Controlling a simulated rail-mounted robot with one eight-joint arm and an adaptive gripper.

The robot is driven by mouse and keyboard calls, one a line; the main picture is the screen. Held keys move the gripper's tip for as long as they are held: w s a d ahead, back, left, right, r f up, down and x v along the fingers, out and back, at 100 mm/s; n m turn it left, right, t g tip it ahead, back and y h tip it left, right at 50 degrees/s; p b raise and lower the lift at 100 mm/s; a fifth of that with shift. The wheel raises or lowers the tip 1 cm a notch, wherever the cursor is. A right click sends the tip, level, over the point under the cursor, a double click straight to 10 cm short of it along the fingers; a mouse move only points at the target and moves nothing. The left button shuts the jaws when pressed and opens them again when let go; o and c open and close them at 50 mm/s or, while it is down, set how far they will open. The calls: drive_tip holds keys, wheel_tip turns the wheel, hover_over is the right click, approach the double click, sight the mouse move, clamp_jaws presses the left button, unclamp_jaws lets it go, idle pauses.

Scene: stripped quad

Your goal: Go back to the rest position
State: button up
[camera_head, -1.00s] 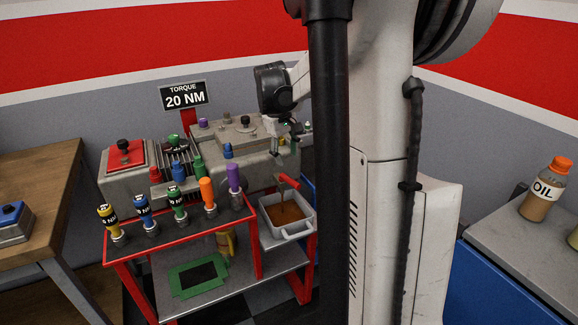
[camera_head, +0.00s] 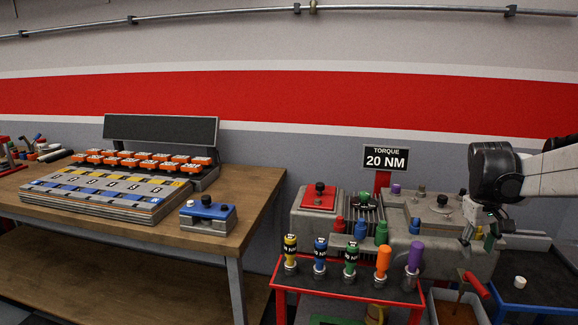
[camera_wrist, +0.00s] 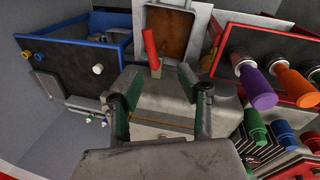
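My gripper (camera_head: 480,238) hangs at the right end of the grey engine block (camera_head: 432,215) in the head view, above the tray with brown liquid. In the wrist view my gripper (camera_wrist: 160,100) has its two dark and green fingers spread apart, with nothing held between them. A grey surface shows below the gap. A red handle (camera_wrist: 150,48) stands just beyond the fingertips, and it also shows in the head view (camera_head: 476,285). My arm reaches in from the right of the head view.
A red cart (camera_head: 345,292) holds several coloured torque drivers in front of the engine. The liquid tray (camera_wrist: 205,12) and a blue-edged dark bench (camera_wrist: 75,68) are close to my gripper. A wooden table (camera_head: 245,205) with orange parts stands left. Open floor is hardly visible.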

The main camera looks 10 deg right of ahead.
drive_tip(key=s+a+r+t, duration=0.2)
drive_tip(key=s+a, duration=0.1)
drive_tip(key=a, duration=0.7)
drive_tip(key=s+a+r+t, duration=0.2)
drive_tip(key=s+a, duration=0.1)
drive_tip(key=a, duration=0.6)
drive_tip(key=s+a+f+t+y, duration=0.1)
drive_tip(key=s+a, duration=0.4)
drive_tip(key=a, duration=0.2)
drive_tip(key=s+a+f+n+t+y, duration=0.1)
drive_tip(key=s+a+f+t, duration=0.1)
drive_tip(key=s+a, duration=0.3)
drive_tip(key=shift+a+f, duration=0.2)
drive_tip(key=shift+a, duration=0.95)
drive_tip(key=shift+w, duration=0.1)
